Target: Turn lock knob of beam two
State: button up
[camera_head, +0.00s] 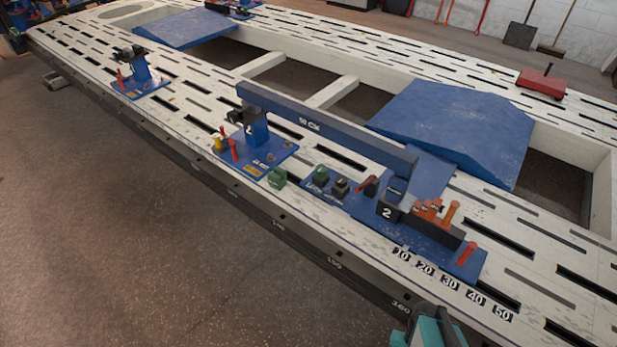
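A long blue beam (320,125) lies across the bench, its right end near a blue plate. A black block marked 2 (388,211) stands on that blue base plate (420,228). Beside it are orange clamp-like parts (428,209) with an upright orange peg (451,213). A red handle (467,253) sits at the plate's right end. A red and dark knob (369,185) stands left of the block. I cannot tell which of these is the lock knob. A teal and dark part (432,328), probably my gripper, shows at the bottom edge, apart from the plate; its fingers are not clear.
The slotted white bench (560,230) carries scale labels 10 to 50 (450,283). A blue ramp (455,130) lies behind. A red block (541,84) sits at the back right.

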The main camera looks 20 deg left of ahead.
aim_at(321, 171)
jog(key=u, duration=0.4)
jog(key=k, duration=1.15)
jog(key=u, duration=0.8)
jog(key=i, duration=0.35)
jog(key=u, duration=0.6)
jog(key=i, duration=2.05)
jog(key=z, duration=0.45)
